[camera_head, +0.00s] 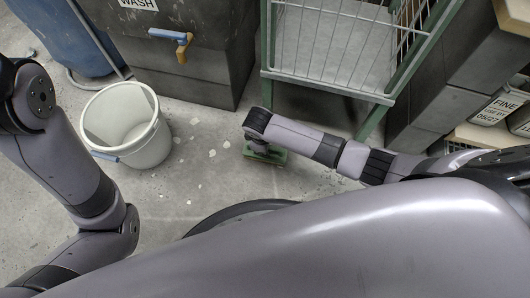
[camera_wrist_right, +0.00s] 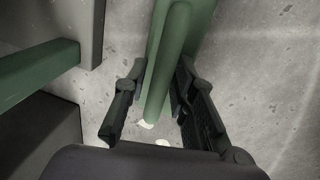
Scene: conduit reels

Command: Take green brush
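The green brush (camera_head: 277,157) lies on the concrete floor below the end of my right arm, which hides part of it. In the right wrist view its long green handle (camera_wrist_right: 168,75) runs between the two dark fingers of my right gripper (camera_wrist_right: 160,75). The fingers stand apart on either side of the handle, with a gap visible at the left finger. In the head view the right gripper (camera_head: 258,148) is mostly hidden under the wrist. My left arm shows at the left, but its gripper is out of the picture.
A white bucket (camera_head: 125,125) with a blue grip stands left of the brush. Behind are a dark wash basin (camera_head: 200,70) with a tap (camera_head: 182,45) and a green-framed wire rack (camera_head: 335,50). Dark blocks and shelves stand at right. Pale chips litter the floor between bucket and brush.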

